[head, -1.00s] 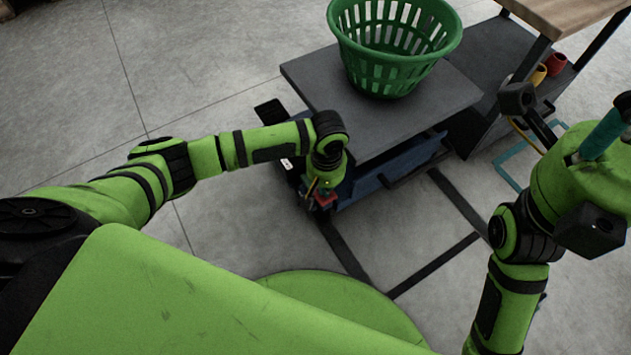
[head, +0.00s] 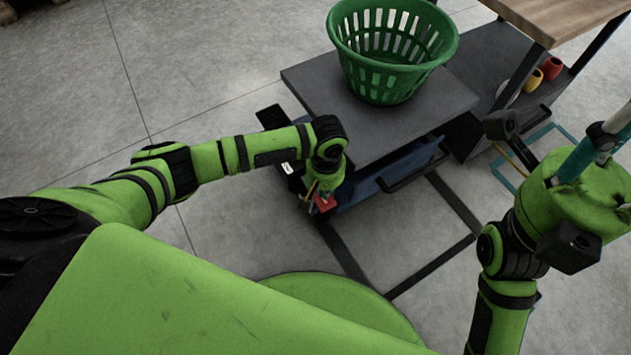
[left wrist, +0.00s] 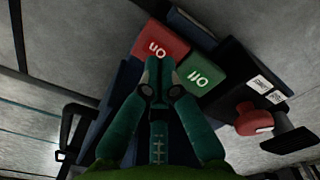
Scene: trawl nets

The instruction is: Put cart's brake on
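The cart (head: 300,78) has a grey deck and a dark blue lower frame. My left gripper (head: 318,203) points down at the cart's near-left corner, beside a red pedal (head: 326,203). In the left wrist view, the red pedal (left wrist: 153,42) reads "on" and the green pedal (left wrist: 202,76) beside it reads "off", both upside down. The left fingers (left wrist: 158,66) are together and empty, with tips over the red pedal's lower edge near the green one; contact is unclear. My right gripper (head: 592,148) is raised at the far right, partly cut off, its opening unclear.
A green basket (head: 392,50) stands on the deck. A wood-topped bench (head: 570,12) with red and yellow items on its lower shelf is at upper right. A red knob (left wrist: 252,118) sits beside the pedals.

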